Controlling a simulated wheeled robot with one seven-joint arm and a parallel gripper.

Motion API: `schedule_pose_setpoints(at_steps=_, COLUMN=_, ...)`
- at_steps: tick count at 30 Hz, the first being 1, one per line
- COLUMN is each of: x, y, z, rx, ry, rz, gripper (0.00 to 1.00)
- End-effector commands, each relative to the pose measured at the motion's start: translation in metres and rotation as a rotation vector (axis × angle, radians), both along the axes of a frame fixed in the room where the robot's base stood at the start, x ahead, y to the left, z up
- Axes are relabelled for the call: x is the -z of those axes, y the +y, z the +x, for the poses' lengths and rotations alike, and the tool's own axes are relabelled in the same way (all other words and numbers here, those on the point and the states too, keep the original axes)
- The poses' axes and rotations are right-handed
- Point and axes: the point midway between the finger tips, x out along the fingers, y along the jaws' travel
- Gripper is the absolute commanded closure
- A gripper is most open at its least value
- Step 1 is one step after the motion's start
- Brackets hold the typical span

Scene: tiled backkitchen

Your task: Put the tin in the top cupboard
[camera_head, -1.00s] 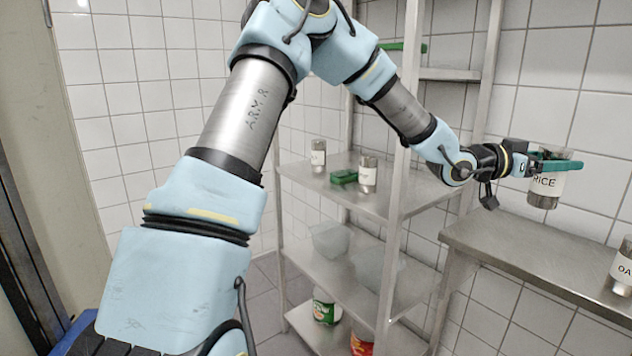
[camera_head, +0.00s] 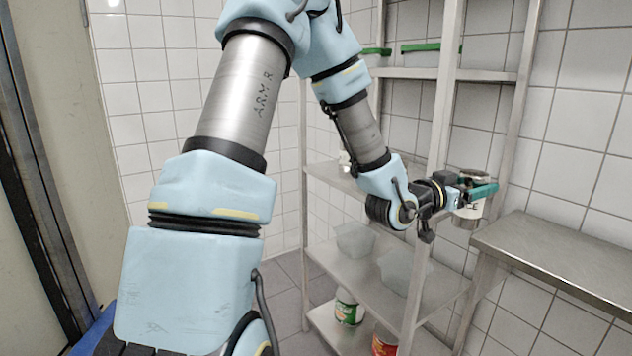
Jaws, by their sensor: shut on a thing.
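My gripper (camera_head: 480,190) has green fingers and is shut on a tin (camera_head: 466,214), a metallic canister with a pale label. The label is mostly hidden by the fingers and the wrist. The tin looks upright. It is held in the air, left of the steel table (camera_head: 560,255) and in front of the shelf rack's right side in the picture. No cupboard is clearly in view.
An open metal shelf rack (camera_head: 437,150) stands ahead. Green-lidded containers (camera_head: 428,48) sit on its upper shelf. Clear tubs (camera_head: 354,240) are lower, and a green can (camera_head: 348,308) and a red can (camera_head: 384,340) are at the bottom. The visible tabletop is bare.

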Motion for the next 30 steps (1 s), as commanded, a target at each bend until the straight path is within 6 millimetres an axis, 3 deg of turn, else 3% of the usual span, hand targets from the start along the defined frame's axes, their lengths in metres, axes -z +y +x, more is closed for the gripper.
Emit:
schedule_pose_setpoints(at_steps=3, x=0.023, y=0.061, z=0.024, rx=-0.153, ry=0.004, rz=0.004, gripper=1.0)
schedule_pose_setpoints(at_steps=18, x=0.109, y=0.307, z=0.124, rx=-0.778, ry=0.0, rz=0.002, gripper=1.0)
schedule_pose_setpoints(at_steps=24, x=0.133, y=0.376, z=0.153, rx=-0.954, ry=-0.001, rz=0.0, gripper=1.0)
schedule_pose_setpoints(at_steps=30, x=0.149, y=0.422, z=0.172, rx=-1.071, ry=-0.003, rz=-0.002, gripper=1.0)
